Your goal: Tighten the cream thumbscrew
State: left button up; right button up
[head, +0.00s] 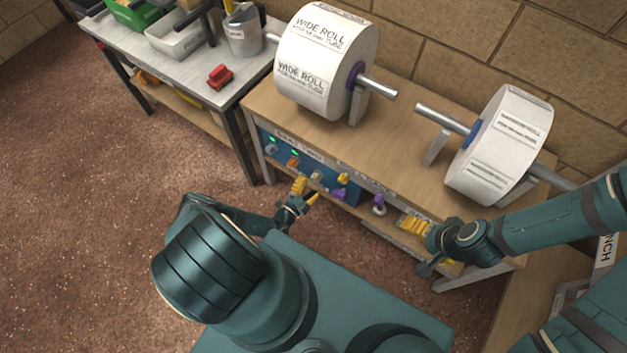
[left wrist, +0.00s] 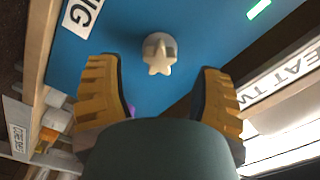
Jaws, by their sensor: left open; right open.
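The cream thumbscrew (left wrist: 160,53) sticks out of the blue panel (left wrist: 205,30) in the left wrist view. It has a star-shaped head, and it also shows small in the head view (head: 317,174). My left gripper (head: 306,190) is open, its yellow-padded fingers spread in front of the panel. In the left wrist view the fingers (left wrist: 164,95) stand on either side below the thumbscrew, apart from it, with nothing between them. My right gripper (head: 413,225) is open near the right end of the bench's front.
Orange (head: 293,162) and yellow (head: 342,180) knobs flank the thumbscrew closely. A purple knob (head: 379,203) is further right. A grey side table (head: 130,45) stands left; floor in front is clear.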

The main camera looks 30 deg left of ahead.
aim_at(313, 180)
pick_arm(q)
jog(key=shift+w+d, duration=0.15)
jog(key=shift+w, duration=1.6)
grip_shut()
jog(key=c, duration=0.8)
grip_release()
grip_shut()
jog(key=shift+m, duration=1.7)
